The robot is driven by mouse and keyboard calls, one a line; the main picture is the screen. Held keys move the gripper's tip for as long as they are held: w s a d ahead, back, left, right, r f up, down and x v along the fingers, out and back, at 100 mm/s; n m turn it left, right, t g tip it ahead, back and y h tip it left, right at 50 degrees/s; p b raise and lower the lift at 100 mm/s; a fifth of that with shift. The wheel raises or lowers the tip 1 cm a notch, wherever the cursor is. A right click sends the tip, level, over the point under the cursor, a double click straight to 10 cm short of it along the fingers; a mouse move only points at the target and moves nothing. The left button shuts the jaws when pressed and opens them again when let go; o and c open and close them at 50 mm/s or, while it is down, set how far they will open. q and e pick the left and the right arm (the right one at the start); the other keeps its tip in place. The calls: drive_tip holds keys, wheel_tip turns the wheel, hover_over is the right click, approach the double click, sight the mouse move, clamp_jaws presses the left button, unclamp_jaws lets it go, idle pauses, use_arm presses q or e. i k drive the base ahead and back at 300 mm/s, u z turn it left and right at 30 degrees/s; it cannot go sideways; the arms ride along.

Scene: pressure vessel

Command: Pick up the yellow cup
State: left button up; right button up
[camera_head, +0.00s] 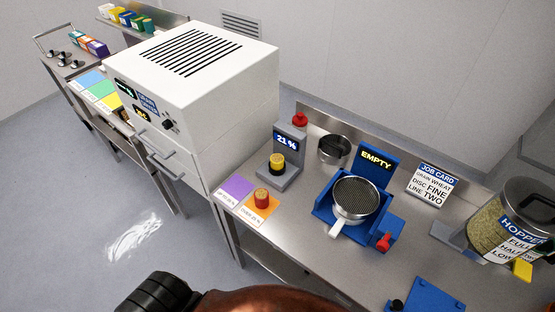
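A small yellow cup (277,161) with a dark lower part stands upright on the grey meter (287,172), whose display reads 21 %. A red-orange cup (262,198) with a light top stands in front of it on an orange card (258,210) on the steel bench. Neither cup is touched by a gripper. Black and brown parts, probably of my own arms, show at the bottom edge. No gripper fingertips can be seen.
A white oven (200,85) stands left of the meter. A blue stand (325,207) marked EMPTY holds a round sieve with a handle (354,200). A hopper (505,220) of grain stands at the right. A purple card (236,189) lies bare at the bench's left edge.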

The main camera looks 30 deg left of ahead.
sight(276, 161)
drive_tip(key=u, duration=1.7)
